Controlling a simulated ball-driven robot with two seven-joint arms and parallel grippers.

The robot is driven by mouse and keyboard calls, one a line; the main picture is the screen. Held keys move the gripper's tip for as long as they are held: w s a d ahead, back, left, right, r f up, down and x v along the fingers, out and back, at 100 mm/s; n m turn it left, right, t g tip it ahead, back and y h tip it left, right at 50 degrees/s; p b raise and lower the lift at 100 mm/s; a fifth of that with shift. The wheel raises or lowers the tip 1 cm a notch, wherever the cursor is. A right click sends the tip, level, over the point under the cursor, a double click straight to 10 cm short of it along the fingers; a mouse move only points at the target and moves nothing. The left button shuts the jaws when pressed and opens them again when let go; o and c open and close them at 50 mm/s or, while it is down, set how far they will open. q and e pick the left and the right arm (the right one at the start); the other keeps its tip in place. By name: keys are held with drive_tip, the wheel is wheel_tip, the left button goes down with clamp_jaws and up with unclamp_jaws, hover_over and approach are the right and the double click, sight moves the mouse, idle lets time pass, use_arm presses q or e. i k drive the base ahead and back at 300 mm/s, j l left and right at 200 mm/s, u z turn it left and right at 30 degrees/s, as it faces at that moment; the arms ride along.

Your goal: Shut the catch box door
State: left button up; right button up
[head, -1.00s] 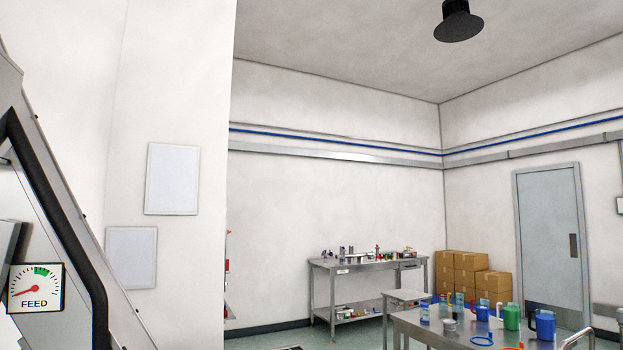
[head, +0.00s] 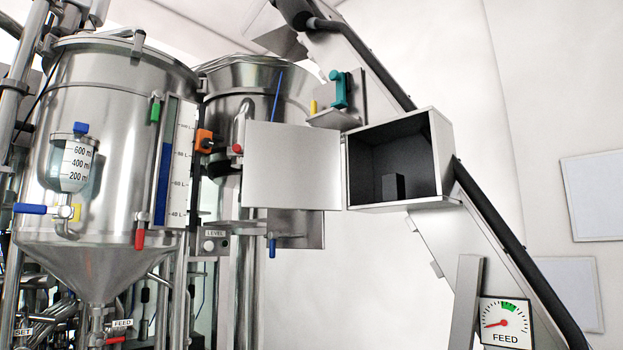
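The catch box (head: 441,150) is a grey open-fronted box with a dark inside, mounted on the sloping elevator chute. Its door (head: 292,165), a plain pale metal panel, stands wide open, swung out to the left from the box's left edge. A small dark block (head: 393,188) shows inside the box. Neither of my grippers is in view.
A FEED gauge (head: 505,323) sits low on the right, its red needle pointing left. The sloping chute (head: 455,240) carries a black tube. A large steel tank (head: 110,170) with coloured valve handles stands left. A teal handle (head: 340,90) is above the door.

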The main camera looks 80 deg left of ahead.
sight(286, 166)
drive_tip(key=u, duration=2.1)
